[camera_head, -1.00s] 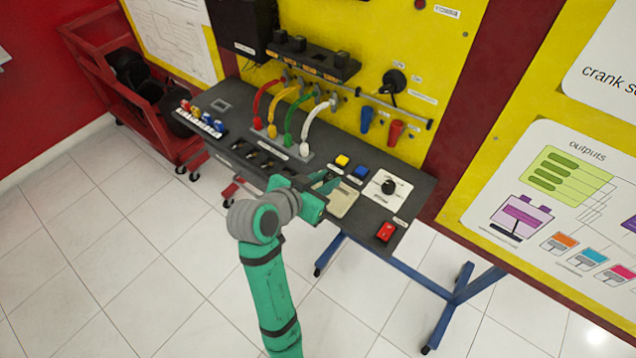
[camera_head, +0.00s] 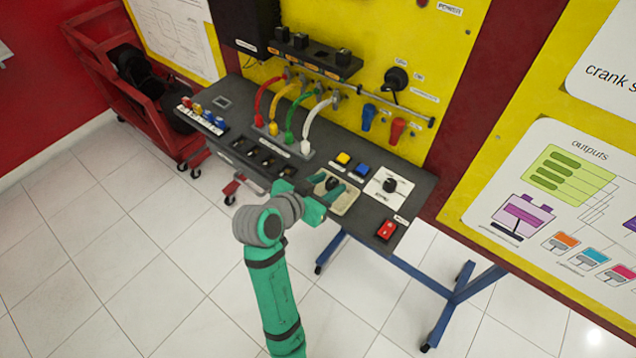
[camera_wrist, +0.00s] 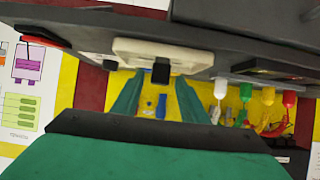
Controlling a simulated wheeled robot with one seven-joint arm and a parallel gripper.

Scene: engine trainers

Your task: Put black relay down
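The black relay (camera_head: 332,184) stands on the beige tray (camera_head: 345,205) near the front right of the dark bench. In the wrist view the relay (camera_wrist: 160,72) is a small dark block against the beige tray (camera_wrist: 135,50), between my fingers, with visible gaps on both sides. My gripper (camera_head: 330,194) has its green fingers spread around the relay. In the wrist view my gripper (camera_wrist: 158,98) is also open and holds nothing. The relay's lower part is hard to make out.
A yellow button (camera_head: 342,160), a blue button (camera_head: 361,171), a black dial (camera_head: 390,186) and a red switch (camera_head: 386,230) surround the tray's back and right. Coloured cables (camera_head: 290,118) arch up behind to the left. Black blocks sit on a shelf (camera_head: 318,60) on the yellow panel.

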